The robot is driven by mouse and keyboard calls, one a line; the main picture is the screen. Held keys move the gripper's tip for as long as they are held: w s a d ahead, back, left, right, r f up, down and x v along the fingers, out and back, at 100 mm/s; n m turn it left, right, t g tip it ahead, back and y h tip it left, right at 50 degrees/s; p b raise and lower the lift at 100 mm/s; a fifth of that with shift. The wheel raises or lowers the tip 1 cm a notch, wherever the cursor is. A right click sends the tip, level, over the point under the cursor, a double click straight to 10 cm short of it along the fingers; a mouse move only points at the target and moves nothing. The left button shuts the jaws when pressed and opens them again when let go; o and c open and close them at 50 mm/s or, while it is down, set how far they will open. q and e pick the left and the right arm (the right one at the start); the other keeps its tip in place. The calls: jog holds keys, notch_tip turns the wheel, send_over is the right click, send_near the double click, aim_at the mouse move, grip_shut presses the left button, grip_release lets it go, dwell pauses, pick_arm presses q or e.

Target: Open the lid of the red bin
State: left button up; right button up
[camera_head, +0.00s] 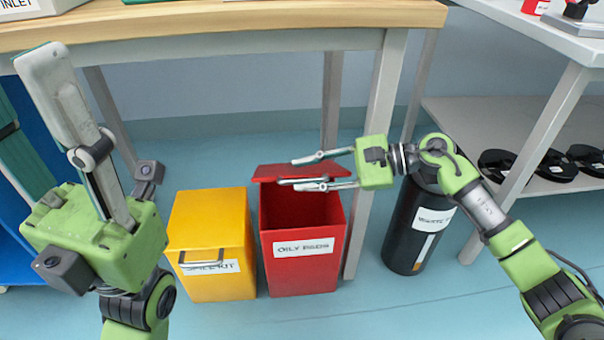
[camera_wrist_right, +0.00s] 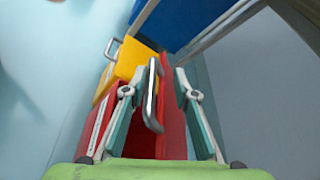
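In the right wrist view, the lid's grey handle (camera_wrist_right: 151,95) lies between my right gripper's fingers, nearer the left one. My right gripper (camera_head: 325,171) is over the bin with its fingers apart; a gap shows beside the handle. My left gripper (camera_head: 62,90) points up at the left, away from the bin; its fingers overlap, so its opening cannot be judged.
A yellow bin (camera_head: 212,275) with a front handle stands close at the red bin's left. A table leg (camera_head: 376,130) and a black cylinder (camera_head: 405,235) stand to its right. The wooden tabletop (camera_head: 220,25) is above. The floor in front is clear.

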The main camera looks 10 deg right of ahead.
jog(key=v, duration=1)
jog(key=shift+d, duration=0.3)
jog(key=shift+s+r, duration=0.1)
jog(key=shift+r, duration=0.05)
